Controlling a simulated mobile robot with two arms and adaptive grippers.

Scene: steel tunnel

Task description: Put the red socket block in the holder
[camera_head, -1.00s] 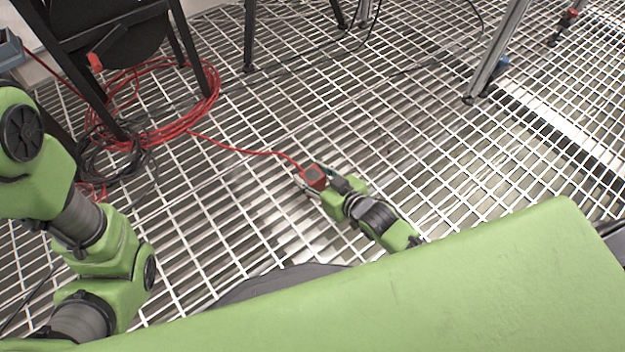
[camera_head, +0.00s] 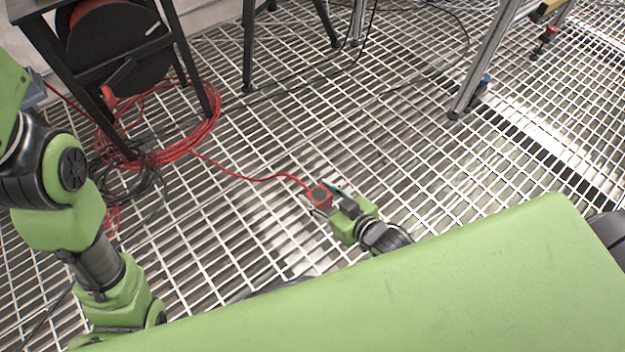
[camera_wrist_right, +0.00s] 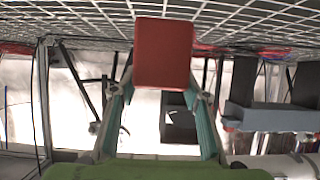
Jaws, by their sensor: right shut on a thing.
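The red socket block (camera_head: 319,196) is held in my right gripper (camera_head: 333,197), above the grating floor in the middle of the head view. A red cable runs from it to the left. In the right wrist view the block (camera_wrist_right: 163,55) sits between the two fingertips, and the fingers are shut on it. A blue-grey box (camera_wrist_right: 268,118) shows at the right of that view; I cannot tell whether it is the holder. My left arm shows at the left of the head view, but its gripper is not in view.
A dark cable reel (camera_head: 118,50) stands in a black frame at the upper left. Coiled red cable (camera_head: 185,150) lies on the floor below it. Metal legs (camera_head: 485,55) stand at the upper right. The grating (camera_head: 420,150) right of the block is clear.

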